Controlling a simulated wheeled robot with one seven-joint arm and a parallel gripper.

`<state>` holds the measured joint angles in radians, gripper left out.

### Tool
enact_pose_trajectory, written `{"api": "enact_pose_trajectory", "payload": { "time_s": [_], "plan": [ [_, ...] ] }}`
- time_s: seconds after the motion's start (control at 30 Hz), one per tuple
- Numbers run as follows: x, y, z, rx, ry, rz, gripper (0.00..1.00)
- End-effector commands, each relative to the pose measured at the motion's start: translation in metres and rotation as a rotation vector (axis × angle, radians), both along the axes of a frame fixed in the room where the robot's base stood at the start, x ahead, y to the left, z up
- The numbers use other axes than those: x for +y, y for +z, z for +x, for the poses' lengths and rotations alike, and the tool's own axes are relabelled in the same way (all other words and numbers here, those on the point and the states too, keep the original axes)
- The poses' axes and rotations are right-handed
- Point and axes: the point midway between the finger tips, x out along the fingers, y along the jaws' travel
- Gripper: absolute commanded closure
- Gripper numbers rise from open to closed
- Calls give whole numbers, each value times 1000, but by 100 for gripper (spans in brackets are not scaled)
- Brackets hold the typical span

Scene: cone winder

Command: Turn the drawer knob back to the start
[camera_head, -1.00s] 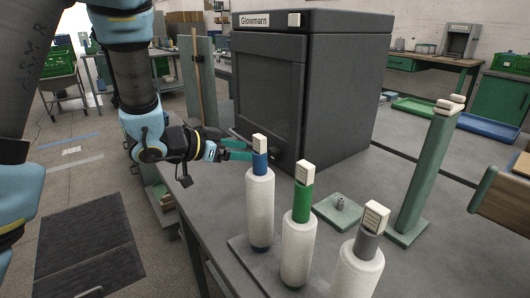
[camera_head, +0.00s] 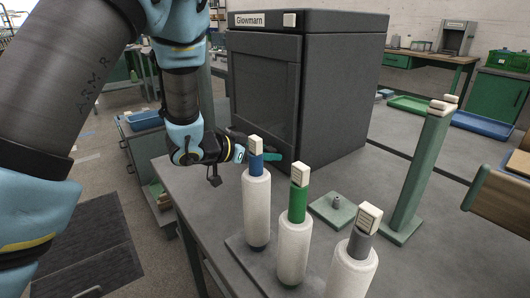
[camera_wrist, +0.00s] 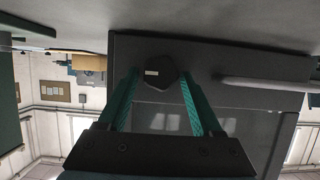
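The dark knob (camera_wrist: 160,73), with a short pale mark on its face, sits on the front of the grey cabinet (camera_wrist: 240,58) in the wrist view. My gripper (camera_wrist: 159,76) has its two teal fingers on either side of the knob, with narrow gaps seeming to show between fingers and knob. The pale mark lies about level in that view. In the head view, my gripper (camera_head: 262,156) reaches the lower front of the cabinet marked Glowmarn (camera_head: 335,90). The blue-topped cone stands in front of it there and the knob cannot be made out.
White cones with blue (camera_head: 257,205), green (camera_head: 295,245) and grey (camera_head: 352,268) tops stand close to my gripper on the table (camera_head: 205,190). A green post (camera_head: 415,180) and a small green plate (camera_head: 333,209) stand to the right. A grey bar (camera_wrist: 265,83) lies beside the knob.

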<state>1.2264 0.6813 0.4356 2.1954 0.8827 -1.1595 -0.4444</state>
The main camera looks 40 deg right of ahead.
Motion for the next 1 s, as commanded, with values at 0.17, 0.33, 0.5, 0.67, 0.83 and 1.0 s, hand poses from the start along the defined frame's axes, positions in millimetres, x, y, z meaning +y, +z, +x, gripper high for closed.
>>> {"api": "enact_pose_trajectory", "payload": {
  "time_s": [0.17, 0.33, 0.5, 0.67, 0.83, 1.0],
  "plan": [
    [0, 0, 0, 0, 0, 0, 55],
    [0, 0, 0, 0, 0, 0, 74],
    [0, 0, 0, 0, 0, 0, 93],
    [0, 0, 0, 0, 0, 0, 100],
    [1, 1, 1, 16, 0, 1, 100],
    [1, 3, 2, 74, 1, 4, 100]
  ]
}}
